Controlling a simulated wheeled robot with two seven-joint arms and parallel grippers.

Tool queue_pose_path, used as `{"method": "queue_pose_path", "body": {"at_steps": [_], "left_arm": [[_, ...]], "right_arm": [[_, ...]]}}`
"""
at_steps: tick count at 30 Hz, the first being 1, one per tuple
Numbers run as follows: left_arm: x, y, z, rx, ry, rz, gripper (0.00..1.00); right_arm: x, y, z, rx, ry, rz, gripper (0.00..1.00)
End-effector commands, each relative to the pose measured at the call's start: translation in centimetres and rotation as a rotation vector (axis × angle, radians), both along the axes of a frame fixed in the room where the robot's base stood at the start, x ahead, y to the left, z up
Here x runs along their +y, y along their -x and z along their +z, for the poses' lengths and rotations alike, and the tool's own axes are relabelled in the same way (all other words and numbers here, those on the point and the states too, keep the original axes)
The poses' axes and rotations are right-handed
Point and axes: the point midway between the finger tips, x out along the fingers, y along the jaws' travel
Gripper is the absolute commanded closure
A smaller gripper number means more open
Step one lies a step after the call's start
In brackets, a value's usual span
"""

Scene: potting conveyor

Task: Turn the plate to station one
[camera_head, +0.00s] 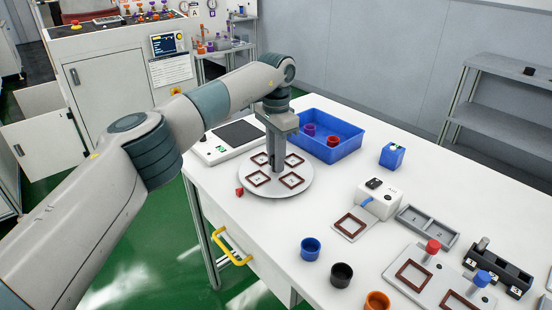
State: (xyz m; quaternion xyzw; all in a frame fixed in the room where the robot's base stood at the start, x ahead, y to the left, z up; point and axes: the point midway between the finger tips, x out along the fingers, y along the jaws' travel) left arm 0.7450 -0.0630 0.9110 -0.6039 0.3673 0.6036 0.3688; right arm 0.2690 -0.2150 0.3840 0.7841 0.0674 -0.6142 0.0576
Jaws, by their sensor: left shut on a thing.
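The plate (276,205) is a round grey disc lying flat on the white table. It carries several square brown-framed stations, one towards each side; their markings are too small to read. A small red pointer (239,192) sits at the plate's left front edge. My left gripper (276,168) points straight down over the middle of the plate. It is shut on the plate at its centre, and its fingers hide the part they hold. My right gripper is not in view.
A blue bin (346,150) with purple and red cups stands behind the plate, and a scale-like device (232,140) behind left. Blue (310,249), black (342,274) and orange (377,301) cups stand in front right. A white box (379,199) and grey tray (428,227) are right.

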Motion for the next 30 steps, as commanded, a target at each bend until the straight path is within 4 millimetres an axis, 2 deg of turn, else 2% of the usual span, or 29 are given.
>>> {"method": "queue_pose_path", "body": {"at_steps": [1,2,3,17,23,30], "left_arm": [[-0.1,0.0,0.0,-0.001,0.003,0.000,1.00],[-0.1,0.0,0.0,-0.001,0.003,-0.001,0.78],[-0.1,0.0,0.0,-0.001,0.002,-0.001,0.72],[0.0,0.0,0.6,-0.002,0.001,-0.001,0.72],[0.0,-0.1,2.6,-0.003,0.001,-0.001,0.72],[-0.1,-0.1,7.0,-0.004,0.001,0.000,0.72]], "right_arm": [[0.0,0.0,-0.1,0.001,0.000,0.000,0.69],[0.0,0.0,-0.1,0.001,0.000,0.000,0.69],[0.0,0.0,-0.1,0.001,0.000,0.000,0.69],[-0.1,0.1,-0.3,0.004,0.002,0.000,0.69],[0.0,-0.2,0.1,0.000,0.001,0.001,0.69],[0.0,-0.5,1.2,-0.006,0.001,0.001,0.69]]}}
